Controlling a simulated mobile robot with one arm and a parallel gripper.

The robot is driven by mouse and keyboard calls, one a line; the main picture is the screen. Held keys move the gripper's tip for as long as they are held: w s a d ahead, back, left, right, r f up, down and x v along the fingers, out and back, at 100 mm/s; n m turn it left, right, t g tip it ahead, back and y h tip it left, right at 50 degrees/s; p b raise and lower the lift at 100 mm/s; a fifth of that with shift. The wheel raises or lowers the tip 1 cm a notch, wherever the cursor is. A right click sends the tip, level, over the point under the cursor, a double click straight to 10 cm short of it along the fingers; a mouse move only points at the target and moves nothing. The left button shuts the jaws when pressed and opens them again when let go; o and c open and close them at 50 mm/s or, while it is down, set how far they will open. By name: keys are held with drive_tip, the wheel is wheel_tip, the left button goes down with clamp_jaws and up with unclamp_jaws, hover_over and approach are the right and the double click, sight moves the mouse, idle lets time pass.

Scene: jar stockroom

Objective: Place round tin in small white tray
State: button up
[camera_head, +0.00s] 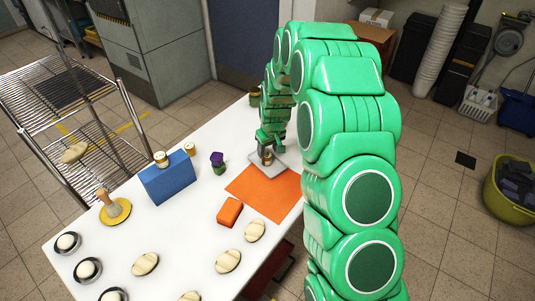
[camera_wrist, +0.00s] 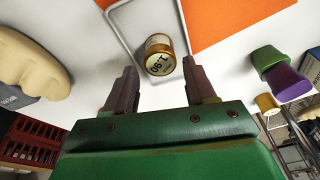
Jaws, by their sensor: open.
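The round tin (camera_wrist: 160,55) is a small gold-brown cylinder with a pale label on its end, between my finger tips in the wrist view. It also shows in the head view (camera_head: 267,158), within the outline of the small white tray (camera_head: 281,168). The tray's thin rim (camera_wrist: 121,40) runs around the tin in the wrist view. The tin seems to stand in the tray, though its base is hidden. My gripper (camera_wrist: 157,78) is open, one finger on each side of the tin, with gaps showing. In the head view my gripper (camera_head: 270,146) is just above the tray.
An orange mat (camera_head: 270,195) lies beside the tray. An orange block (camera_head: 230,212), a blue block (camera_head: 168,181) and a purple-and-green jar (camera_head: 217,160) stand on the white table. Several pale oval things and dark dishes fill the near end. A wire rack (camera_head: 70,120) stands left.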

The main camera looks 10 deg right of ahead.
drive_tip(key=s+d+r+m+g, duration=0.1)
drive_tip(key=s+d+r+m, duration=0.1)
drive_tip(key=s+r, duration=1.75)
drive_tip(key=s+d+r+m+g, duration=0.1)
drive_tip(key=s+r, duration=0.2)
drive_tip(key=s, duration=1.1)
drive_tip(key=s+d+r+m+g, duration=0.1)
drive_tip(key=s+r, duration=0.2)
drive_tip(key=s, duration=1.1)
drive_tip(key=shift+r+g+h, duration=0.3)
drive_tip(key=shift+h, duration=0.1)
